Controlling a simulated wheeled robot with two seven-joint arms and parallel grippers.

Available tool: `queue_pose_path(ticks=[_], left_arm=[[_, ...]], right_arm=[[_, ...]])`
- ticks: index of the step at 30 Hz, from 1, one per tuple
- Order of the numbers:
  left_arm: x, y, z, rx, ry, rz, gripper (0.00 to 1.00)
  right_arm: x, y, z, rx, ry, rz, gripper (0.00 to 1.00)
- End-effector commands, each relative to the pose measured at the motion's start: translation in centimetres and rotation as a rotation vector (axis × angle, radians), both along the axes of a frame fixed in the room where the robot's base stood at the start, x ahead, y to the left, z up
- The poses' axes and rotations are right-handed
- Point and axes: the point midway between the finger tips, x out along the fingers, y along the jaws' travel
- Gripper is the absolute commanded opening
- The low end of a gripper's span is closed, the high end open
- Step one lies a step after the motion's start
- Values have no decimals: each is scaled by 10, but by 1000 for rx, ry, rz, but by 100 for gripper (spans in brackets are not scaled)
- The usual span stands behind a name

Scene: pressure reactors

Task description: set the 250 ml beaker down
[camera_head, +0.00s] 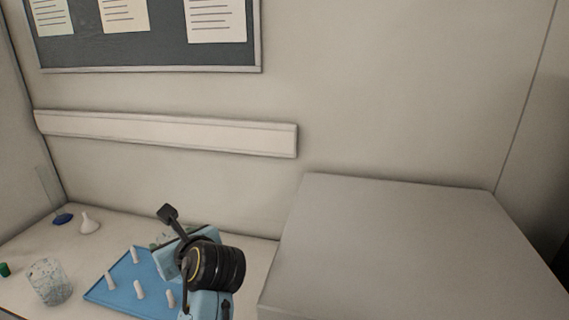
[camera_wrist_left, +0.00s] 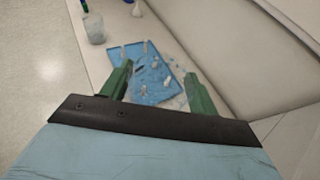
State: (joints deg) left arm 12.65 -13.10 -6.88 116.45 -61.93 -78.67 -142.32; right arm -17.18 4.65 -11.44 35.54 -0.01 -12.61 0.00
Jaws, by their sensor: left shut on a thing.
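My left gripper (camera_head: 172,246) is over the back right part of a blue peg tray (camera_head: 121,271), its fingers mostly hidden behind my wrist in the head view. In the left wrist view its green fingers (camera_wrist_left: 158,72) stand apart, shut on a clear glass vessel (camera_wrist_left: 156,78), seemingly the 250 ml beaker. The glass is faint, and the blue tray (camera_wrist_left: 141,94) with white pegs shows through it. I cannot tell whether its base touches anything. My right gripper is not in view.
Another clear beaker (camera_head: 49,283) stands on the bench left of the tray. A white funnel (camera_head: 89,225), a blue item (camera_head: 63,218) and a green cap (camera_head: 4,270) are farther left. A big grey box (camera_head: 400,245) bounds the right. Bare bench lies between funnel and tray.

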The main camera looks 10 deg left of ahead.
Motion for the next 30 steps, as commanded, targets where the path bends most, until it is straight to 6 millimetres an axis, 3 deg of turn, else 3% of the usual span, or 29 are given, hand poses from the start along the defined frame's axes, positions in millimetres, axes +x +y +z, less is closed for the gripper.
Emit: queue_pose_path(ticks=[7, 14, 24, 30], left_arm=[[9, -4, -16, 13, -4, -165, 36], [6, -34, -53, 16, 4, -448, 36], [-29, -75, -132, 8, 8, -786, 36], [-46, -85, -159, 3, 3, -876, 36]], right_arm=[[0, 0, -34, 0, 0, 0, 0], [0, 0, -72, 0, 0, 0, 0], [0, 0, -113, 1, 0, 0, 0], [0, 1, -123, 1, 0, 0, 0]])
